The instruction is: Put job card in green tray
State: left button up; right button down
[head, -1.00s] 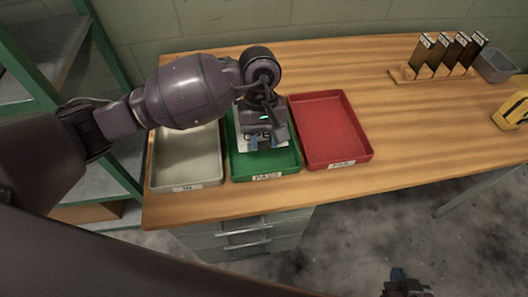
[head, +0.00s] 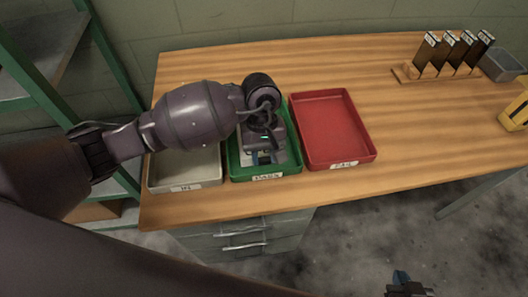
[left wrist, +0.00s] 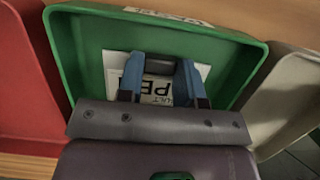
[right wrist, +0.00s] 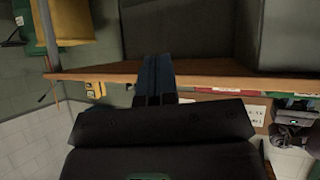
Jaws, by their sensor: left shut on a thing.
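The green tray (head: 236,171) stands on the wooden bench between a grey tray and a red tray; it also shows in the left wrist view (left wrist: 72,48). My left gripper (head: 264,158) is down in the green tray, pointing at its floor. In the left wrist view its blue fingers (left wrist: 160,80) are shut on the job card (left wrist: 116,68), a white card with large black letters, partly hidden by the fingers. The card is within the tray's walls; I cannot tell whether it touches the floor. My right gripper (right wrist: 155,78) is empty with its fingers together, away from the trays.
The grey tray (head: 185,168) is at the left and the red tray (head: 333,130) at the right of the green one. A rack with dark upright holders (head: 452,55), a grey bin (head: 502,64) and a yellow object (head: 517,112) stand at the bench's right. The bench middle is clear.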

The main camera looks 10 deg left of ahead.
pick_arm(q)
jog(key=o, duration=0.8)
jog(key=shift+f, duration=0.15)
jog(key=shift+r, duration=0.35)
jog(key=p+v, duration=0.1)
jog(key=v, duration=1)
jog(key=shift+w+r, duration=0.15)
jog(key=shift+r, duration=0.2)
jog(key=shift+f, duration=0.1)
